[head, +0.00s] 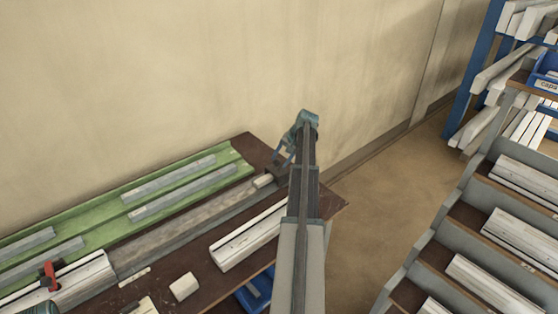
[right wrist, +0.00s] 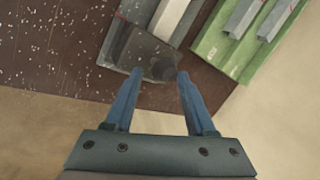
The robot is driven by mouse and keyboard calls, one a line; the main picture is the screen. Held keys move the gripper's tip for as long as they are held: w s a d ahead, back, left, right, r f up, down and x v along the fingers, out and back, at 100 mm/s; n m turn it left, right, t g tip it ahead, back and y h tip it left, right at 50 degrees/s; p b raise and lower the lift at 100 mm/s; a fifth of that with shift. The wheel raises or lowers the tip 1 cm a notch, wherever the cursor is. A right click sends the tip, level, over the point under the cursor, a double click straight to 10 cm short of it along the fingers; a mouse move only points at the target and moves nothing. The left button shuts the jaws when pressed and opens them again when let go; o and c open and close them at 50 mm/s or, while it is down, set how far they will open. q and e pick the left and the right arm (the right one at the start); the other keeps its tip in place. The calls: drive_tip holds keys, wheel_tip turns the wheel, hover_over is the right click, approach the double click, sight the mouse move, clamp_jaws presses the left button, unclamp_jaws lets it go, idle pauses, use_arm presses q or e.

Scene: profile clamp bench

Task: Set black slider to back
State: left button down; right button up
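A dark block, which looks like the black slider (head: 278,174), sits at the far right end of the long grey rail (head: 190,218) on the bench. In the right wrist view a dark, glossy block (right wrist: 137,48) lies just beyond the fingertips, with a darker round spot near its edge. My right gripper (head: 280,157) is above that end of the rail. A small teal part at the bottom left, perhaps my left gripper (head: 40,308), is mostly cut off.
A green tray (head: 240,160) with several grey bars lies along the wall side of the brown bench (head: 325,208). A white profile (head: 245,238), a white block (head: 184,287) and a red lever (head: 48,274) are nearer. A stepped rack (head: 440,205) stands right, past open floor.

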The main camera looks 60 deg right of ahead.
drive_tip(key=shift+o, duration=0.5)
drive_tip(key=shift+w+a, duration=0.1)
drive_tip(key=shift+a, duration=0.05)
drive_tip(key=shift+p+v, duration=0.85)
drive_tip(key=shift+v, duration=0.1)
drive_tip(key=p+v, duration=1)
drive_tip(key=v, duration=0.2)
drive_tip(key=shift+p, duration=0.35)
